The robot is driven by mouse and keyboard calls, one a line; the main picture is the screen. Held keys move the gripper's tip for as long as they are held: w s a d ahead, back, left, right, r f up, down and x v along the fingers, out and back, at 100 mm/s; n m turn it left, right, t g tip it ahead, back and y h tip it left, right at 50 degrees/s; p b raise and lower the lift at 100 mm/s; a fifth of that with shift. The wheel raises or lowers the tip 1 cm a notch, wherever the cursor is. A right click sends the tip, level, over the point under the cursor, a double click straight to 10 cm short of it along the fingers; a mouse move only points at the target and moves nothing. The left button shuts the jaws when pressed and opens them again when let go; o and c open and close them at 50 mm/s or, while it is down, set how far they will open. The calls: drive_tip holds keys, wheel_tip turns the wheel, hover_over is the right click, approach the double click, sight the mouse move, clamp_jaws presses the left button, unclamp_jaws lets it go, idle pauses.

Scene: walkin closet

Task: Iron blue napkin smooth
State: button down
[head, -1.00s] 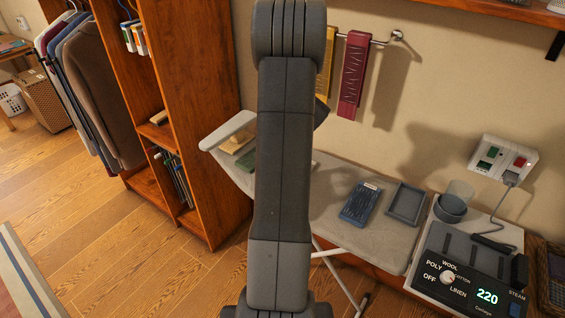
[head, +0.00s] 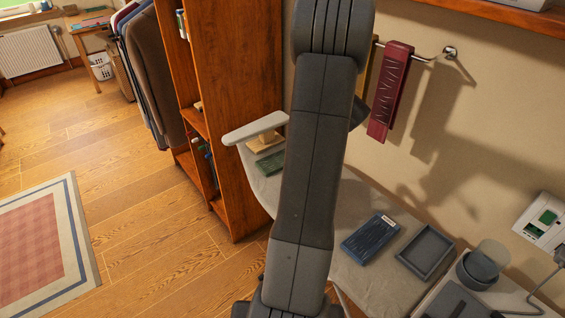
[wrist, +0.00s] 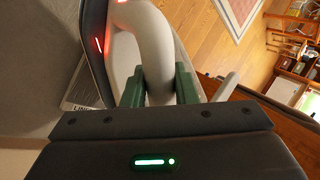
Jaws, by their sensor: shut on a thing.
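The blue napkin (head: 370,238), folded, lies on the grey ironing board (head: 353,195), with a small pale tag at its upper end. My gripper (wrist: 160,85) has its green fingers on either side of a thick white curved handle and is shut on it. The handle belongs to the iron (wrist: 158,45), whose dark body with red lights shows at the left in the wrist view. In the head view my arm hides the gripper and iron. I cannot tell whether the iron touches the board.
A grey tray (head: 426,252) sits right of the napkin, near a grey cup (head: 478,268). A green folded cloth (head: 270,163) and a white sleeve board (head: 255,130) are at the far end. A wooden shelf unit (head: 235,100) stands behind. Open floor lies left.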

drive_tip(key=s+d+r+m+t+h+b, duration=0.3)
drive_tip(key=s+d+m+b, duration=0.55)
drive_tip(key=s+d, duration=0.95)
wheel_tip(320, 180, down, 6)
drive_tip(key=w+d+t+b, duration=0.1)
drive_tip(key=d+b, duration=0.1)
drive_tip(key=b, duration=0.2)
drive_tip(key=shift+w+y+b, duration=0.3)
drive_tip(key=shift+w, duration=0.1)
drive_tip(key=shift+s+a+f+b, duration=0.1)
drive_tip(key=shift+f+b, duration=0.3)
drive_tip(key=shift+f, duration=0.25)
idle(1.8)
drive_tip(key=shift+r, duration=0.1)
